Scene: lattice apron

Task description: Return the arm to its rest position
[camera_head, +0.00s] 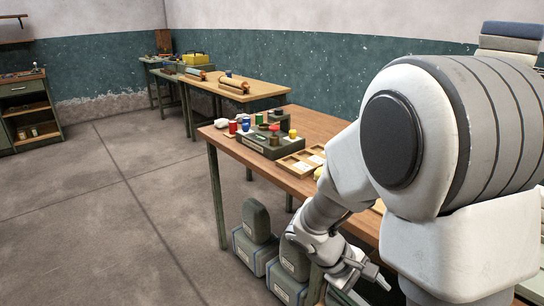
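My arm fills the right side of the head view, large and white with grey bands at the near part. It bends down to my gripper (362,277), which hangs low beside the front edge of the wooden worktable (315,122), below its top. The gripper is small in the picture and seen at an angle. I see nothing held in it, but I cannot tell how far its fingers are apart. Part of the table is hidden behind my arm.
A grey block (262,146) with coloured pieces and a wooden tray (292,164) sit on the table. A second bench (258,88) stands behind. The floor at left is clear.

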